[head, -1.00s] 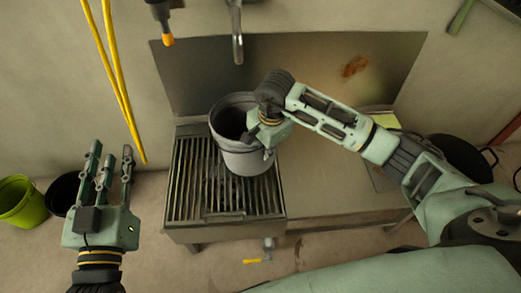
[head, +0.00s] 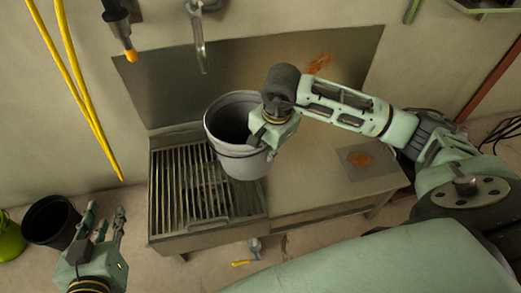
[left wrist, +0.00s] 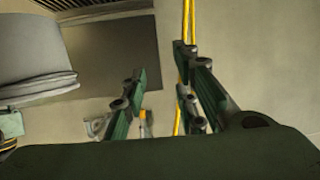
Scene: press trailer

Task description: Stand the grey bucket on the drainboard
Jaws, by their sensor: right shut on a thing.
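The grey bucket (head: 243,162) is upright with its open mouth up, over the right part of the slatted grate (head: 180,205) and its border with the smooth steel drainboard (head: 310,185). I cannot tell whether its base touches anything. My right gripper (head: 262,136) is shut on the right side of the bucket's rim; its fingers are mostly hidden. The bucket also shows at the left of the left wrist view (left wrist: 35,55). My left gripper (head: 100,222) is open and empty, low at the left; its spread fingers also show in the left wrist view (left wrist: 165,100).
A steel splashback (head: 180,85) with a rust patch stands behind. A tap spout (head: 200,50) hangs above the grate. A rust-marked square (head: 360,158) lies on the drainboard's right. A black bucket (head: 50,222) and a green bucket (head: 10,238) stand on the floor at left.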

